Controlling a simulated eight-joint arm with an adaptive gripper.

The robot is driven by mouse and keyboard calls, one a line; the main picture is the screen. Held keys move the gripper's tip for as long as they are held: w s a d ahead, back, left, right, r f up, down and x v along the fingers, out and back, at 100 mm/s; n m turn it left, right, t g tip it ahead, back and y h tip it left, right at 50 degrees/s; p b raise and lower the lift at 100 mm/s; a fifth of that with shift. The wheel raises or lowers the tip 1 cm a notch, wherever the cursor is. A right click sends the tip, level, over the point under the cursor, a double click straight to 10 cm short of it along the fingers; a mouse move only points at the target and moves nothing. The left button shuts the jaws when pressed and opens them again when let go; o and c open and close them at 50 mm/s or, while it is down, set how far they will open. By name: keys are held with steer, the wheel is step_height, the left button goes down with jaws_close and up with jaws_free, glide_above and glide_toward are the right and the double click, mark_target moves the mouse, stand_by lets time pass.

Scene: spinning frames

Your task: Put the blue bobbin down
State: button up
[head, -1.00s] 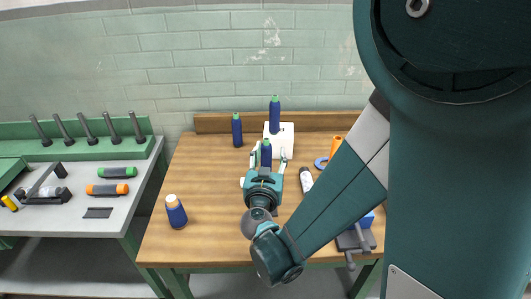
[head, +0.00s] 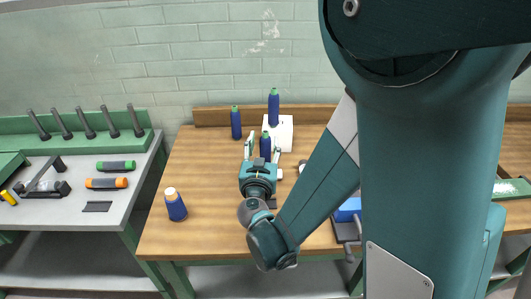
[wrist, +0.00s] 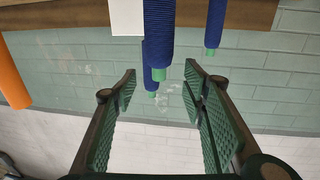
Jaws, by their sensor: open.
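A blue bobbin (head: 265,144) with a green tip stands upright just ahead of my gripper (head: 263,153). My gripper is open, its fingers to either side in the head view. In the wrist view, which is upside down, the nearest blue bobbin (wrist: 159,35) lines up with the gap between the open fingers (wrist: 162,88) and looks clear of both pads. Its base is hidden in the head view. A second blue bobbin (head: 236,123) stands at the back left. A third (head: 273,106) rises at the white block (head: 285,130); its tip (wrist: 152,88) shows beyond the nearest one.
A blue bobbin with a cream top (head: 175,206) stands at the table's front left. A grey bench (head: 60,215) at left carries dark pegs, a green roll (head: 116,165) and an orange roll (head: 106,183). A blue-and-grey vise (head: 347,214) is at front right. The left middle of the wooden table (head: 205,165) is clear.

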mark_target(265, 136)
steer(key=shift+w, duration=0.2)
steer(key=shift+w+d+f+b, duration=0.1)
steer(key=shift+w+d+b, duration=0.1)
steer(key=shift+w, duration=0.65)
steer(key=shift+w+d+f+b, duration=0.15)
steer(key=shift+w+b, duration=0.1)
steer(key=shift+w, duration=0.55)
steer(key=shift+w+d+r+b, duration=0.1)
steer(key=shift+w+d+b, duration=0.1)
steer(key=shift+w, duration=0.65)
steer(key=shift+c, duration=0.5)
jaws_close()
steer(key=shift+r+p, duration=1.55)
steer(key=shift+r, duration=3.45)
